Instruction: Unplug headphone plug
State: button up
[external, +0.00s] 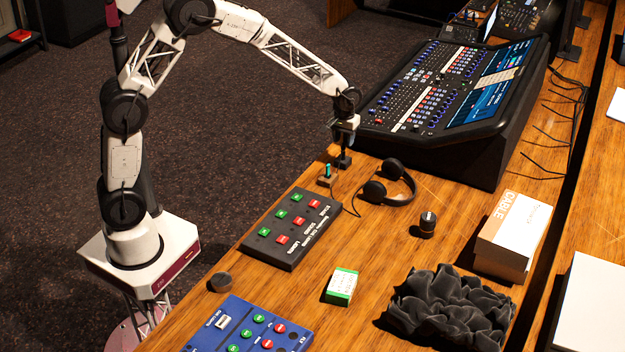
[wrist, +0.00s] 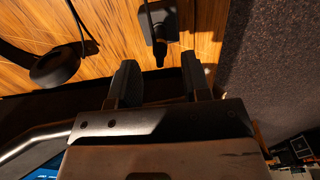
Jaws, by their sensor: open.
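The black headphone plug (wrist: 160,52) shows in the wrist view at a small grey box (wrist: 157,18) near the table edge. In the external view a small brown block with a teal top (external: 327,176) stands at this edge, with a thin cable beside it. Whether the plug is seated is hard to tell. The black headphones (external: 390,186) lie to the right; one ear cup also shows in the wrist view (wrist: 55,66). My gripper (external: 342,162) is open and empty, close to the block. In the wrist view its fingers (wrist: 159,70) are spread, with the plug just beyond and between their tips.
A black button box (external: 292,228) lies in front of the block, and the mixing desk (external: 445,90) stands behind it.

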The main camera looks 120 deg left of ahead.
aim_at(343, 147)
jog(key=shift+f, duration=2.85)
jog(key=shift+c, duration=0.2)
grip_shut()
jog(key=shift+r, duration=1.1)
jog(key=shift+r, duration=0.7)
jog(key=shift+r, duration=1.15)
